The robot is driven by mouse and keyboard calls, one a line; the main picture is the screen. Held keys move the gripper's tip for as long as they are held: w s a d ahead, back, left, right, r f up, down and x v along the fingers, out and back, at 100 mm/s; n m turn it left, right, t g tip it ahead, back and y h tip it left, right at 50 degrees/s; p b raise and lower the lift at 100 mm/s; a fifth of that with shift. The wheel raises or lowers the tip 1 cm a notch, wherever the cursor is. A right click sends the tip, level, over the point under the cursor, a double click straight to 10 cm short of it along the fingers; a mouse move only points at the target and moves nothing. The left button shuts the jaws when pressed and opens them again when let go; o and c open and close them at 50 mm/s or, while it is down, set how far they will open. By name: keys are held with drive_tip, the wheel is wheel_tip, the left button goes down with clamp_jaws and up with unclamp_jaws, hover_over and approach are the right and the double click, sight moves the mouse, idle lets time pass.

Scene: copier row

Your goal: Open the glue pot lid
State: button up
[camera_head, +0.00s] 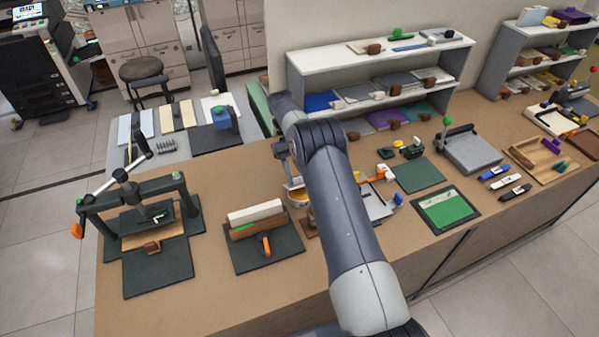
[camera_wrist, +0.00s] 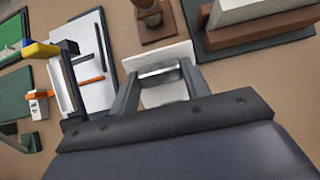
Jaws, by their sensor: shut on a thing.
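The glue pot (camera_head: 298,200) shows in the head view as a small yellowish vessel on the counter, partly hidden by my arm. A flat pale lid (camera_head: 293,184) is just above it. In the wrist view the lid is a white square plate (camera_wrist: 178,52) with a grey bar handle (camera_wrist: 158,72) between my fingers. My gripper (camera_wrist: 157,78) is shut on that bar; in the head view it (camera_head: 290,176) is over the pot. The pot is hidden behind the lid in the wrist view. I cannot tell whether the lid touches the pot.
A dark mat with white and brown bars (camera_head: 255,213) lies left of the pot. A black press (camera_head: 145,225) stands farther left. A brown wooden piece (camera_wrist: 155,28) is close by. A white board with tools (camera_wrist: 85,70) lies on the other side. Shelves (camera_head: 375,60) stand behind.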

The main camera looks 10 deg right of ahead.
drive_tip(key=o, duration=1.4)
drive_tip(key=shift+s, duration=0.1)
